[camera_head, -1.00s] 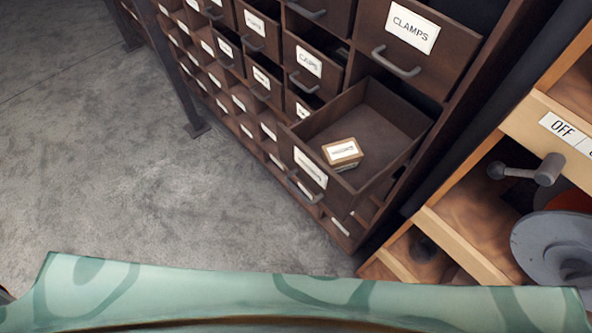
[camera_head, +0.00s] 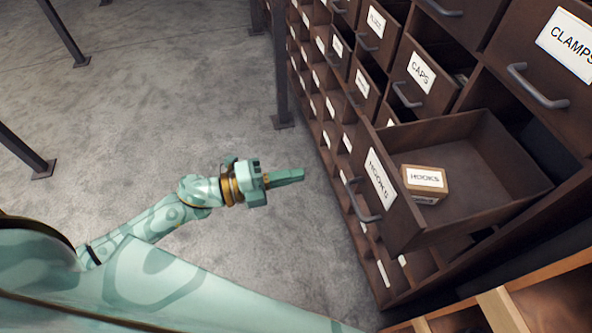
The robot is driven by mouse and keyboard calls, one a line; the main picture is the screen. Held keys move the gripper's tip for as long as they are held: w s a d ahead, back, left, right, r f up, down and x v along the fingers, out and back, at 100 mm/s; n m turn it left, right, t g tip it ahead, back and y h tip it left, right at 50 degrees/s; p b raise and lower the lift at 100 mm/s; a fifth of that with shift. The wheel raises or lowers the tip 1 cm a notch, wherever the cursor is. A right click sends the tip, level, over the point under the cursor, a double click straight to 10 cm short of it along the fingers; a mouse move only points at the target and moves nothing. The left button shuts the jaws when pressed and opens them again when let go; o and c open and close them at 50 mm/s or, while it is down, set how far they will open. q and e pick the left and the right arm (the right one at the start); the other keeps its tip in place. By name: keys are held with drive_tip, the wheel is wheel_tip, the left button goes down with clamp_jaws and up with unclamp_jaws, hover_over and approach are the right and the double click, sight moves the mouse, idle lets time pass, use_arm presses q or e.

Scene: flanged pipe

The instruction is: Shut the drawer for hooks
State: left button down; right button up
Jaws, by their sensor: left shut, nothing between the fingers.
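The hooks drawer (camera_head: 397,207) is pulled well out of the dark wooden cabinet at the right. Its front carries a HOOKS label and a grey bar handle (camera_head: 362,201). A small brown box labelled HOOKS (camera_head: 425,184) lies inside it near the front. My left gripper (camera_head: 290,176) is shut and empty. It hangs over the floor to the left of the drawer front, apart from it, with its fingers pointing right. My right gripper is not in view.
The caps drawer (camera_head: 421,73) and the clamps drawer (camera_head: 545,60) are above the hooks drawer; the caps drawer stands partly out. A dark post (camera_head: 281,70) stands beside the cabinet. A light wooden shelf (camera_head: 500,312) is at bottom right. Grey floor (camera_head: 150,110) lies open at left.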

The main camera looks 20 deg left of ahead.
sight(357, 162)
use_arm(q)
drive_tip(key=p+x, duration=0.1)
drive_tip(key=x, duration=0.9)
drive_tip(key=shift+w+d+p, duration=0.3)
drive_tip(key=shift+w+d, duration=0.1)
drive_tip(key=shift+d, duration=0.2)
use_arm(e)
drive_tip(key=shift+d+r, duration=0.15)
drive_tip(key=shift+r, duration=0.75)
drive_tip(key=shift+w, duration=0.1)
